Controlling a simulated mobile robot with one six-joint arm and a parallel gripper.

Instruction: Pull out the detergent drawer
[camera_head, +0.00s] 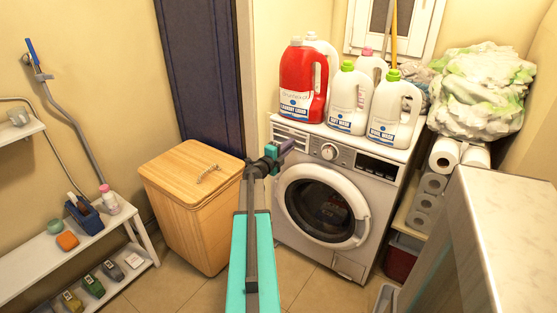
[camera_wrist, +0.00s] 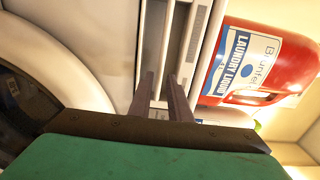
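The washing machine (camera_head: 325,190) is white with a round door. Its detergent drawer (camera_head: 290,133) is the panel at the top left of the front and looks shut. The drawer front (camera_wrist: 174,45) also shows in the wrist view, with long strips running up the picture. My gripper (camera_head: 288,146) is just in front of the drawer's lower part and hides some of it. In the wrist view my gripper (camera_wrist: 161,79) has its two dark fingers apart, pointing at the drawer front, with a pale strip between them. I cannot tell whether the fingertips touch it.
A red laundry liquid bottle (camera_head: 304,82) stands on the washer above the drawer, beside several white bottles. The round door (camera_head: 322,206) is lower right of my gripper. A wooden hamper (camera_head: 190,200) stands left, and a pale counter (camera_head: 510,230) fills the right front.

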